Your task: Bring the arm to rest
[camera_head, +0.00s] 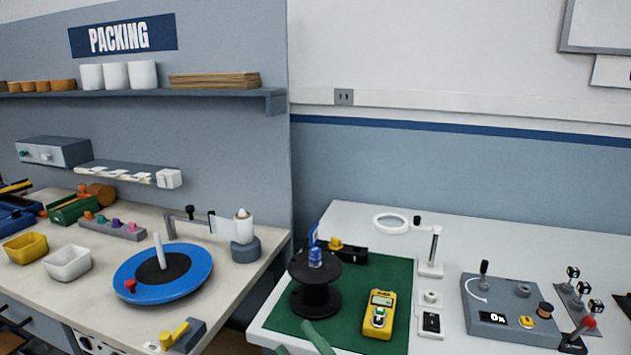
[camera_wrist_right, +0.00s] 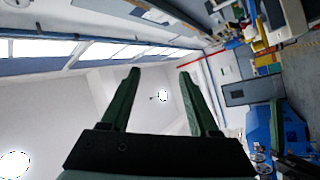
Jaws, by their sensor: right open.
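My right gripper (camera_head: 294,336) shows only as green fingertips at the bottom edge of the head view, in front of the green mat (camera_head: 345,338). In the right wrist view my right gripper (camera_wrist_right: 158,72) has its two green fingers well apart, with nothing between them. That view looks up at the ceiling and along the room, so the fingers point away from the bench. My left gripper is not in view.
A black spool (camera_head: 315,293) stands on the mat just beyond my right fingertips, beside a yellow meter (camera_head: 379,312). A ring lamp (camera_head: 392,223) and a grey device (camera_head: 505,312) are on the white bench. A blue turntable (camera_head: 190,285) sits on the left bench.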

